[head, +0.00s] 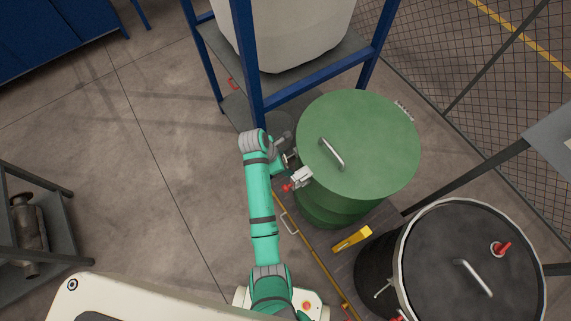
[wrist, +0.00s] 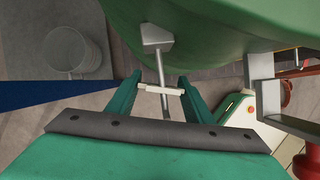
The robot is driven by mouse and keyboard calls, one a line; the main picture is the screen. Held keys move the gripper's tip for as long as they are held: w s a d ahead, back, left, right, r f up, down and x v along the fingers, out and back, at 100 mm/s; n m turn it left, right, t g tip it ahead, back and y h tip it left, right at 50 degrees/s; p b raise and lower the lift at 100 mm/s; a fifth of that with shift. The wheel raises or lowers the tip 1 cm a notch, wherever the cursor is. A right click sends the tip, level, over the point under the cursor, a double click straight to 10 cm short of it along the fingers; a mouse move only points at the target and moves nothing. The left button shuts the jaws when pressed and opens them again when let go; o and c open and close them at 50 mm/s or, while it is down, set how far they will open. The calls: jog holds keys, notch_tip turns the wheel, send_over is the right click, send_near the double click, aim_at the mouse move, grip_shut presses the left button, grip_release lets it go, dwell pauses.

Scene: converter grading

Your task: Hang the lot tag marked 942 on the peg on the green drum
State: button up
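The green drum (head: 360,145) stands right of my gripper (head: 284,158) in the head view. Its curved side (wrist: 220,25) fills the top of the wrist view. The peg (wrist: 157,40) is a grey block with a thin rod reaching down between my fingers. My gripper (wrist: 159,88) is beside the drum, its two green fingers closed on the ends of a narrow white piece, apparently the lot tag (wrist: 150,86) seen edge-on. The tag crosses the rod; I cannot tell whether the rod passes through it. Its marking cannot be read.
A drum valve (head: 301,178) with a red handle is close to my gripper; its grey bracket shows in the wrist view (wrist: 266,96). A blue rack (head: 318,93) stands behind, with a grey bucket (wrist: 75,52) near it. A black drum (head: 450,265) stands at lower right.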

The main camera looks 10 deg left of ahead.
jog(key=o, duration=0.3)
jog(key=v, duration=1)
jog(key=shift+r, duration=0.4)
